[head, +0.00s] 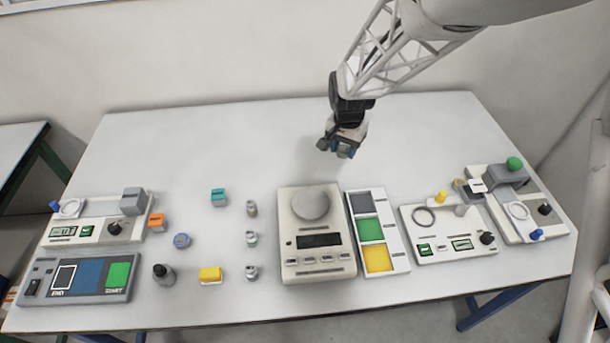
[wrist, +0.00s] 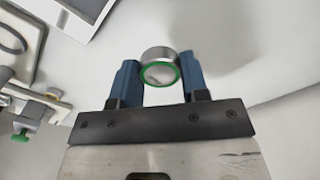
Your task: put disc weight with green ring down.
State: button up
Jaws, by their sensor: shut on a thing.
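The disc weight with green ring (wrist: 160,73) is a silver metal disc with a green rim, seen in the wrist view between two blue fingers. My gripper (wrist: 160,80) is shut on it. In the head view my gripper (head: 344,152) hangs over the back part of the white table (head: 240,130), behind the scale; the weight cannot be made out there. The table surface shows beyond the weight in the wrist view, and I cannot tell the exact height above it.
A scale (head: 318,270) with a round pan stands at the front middle. Beside it is a tray with grey, green and yellow fields (head: 392,265). Instruments (head: 450,248) stand at the right, and a control panel (head: 35,305) at the left. Small vials (head: 251,239) stand left of the scale. The table's back is clear.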

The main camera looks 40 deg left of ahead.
jog(key=shift+s+a, duration=0.15)
jog(key=shift+s, duration=0.55)
send_over(336, 181)
jog(key=shift+w+f, duration=0.1)
jog(key=shift+f, duration=2.95)
jog(key=shift+f, duration=1.9)
jog(key=shift+f, duration=0.1)
jog(key=o, duration=1)
jog(key=shift+o, duration=0.2)
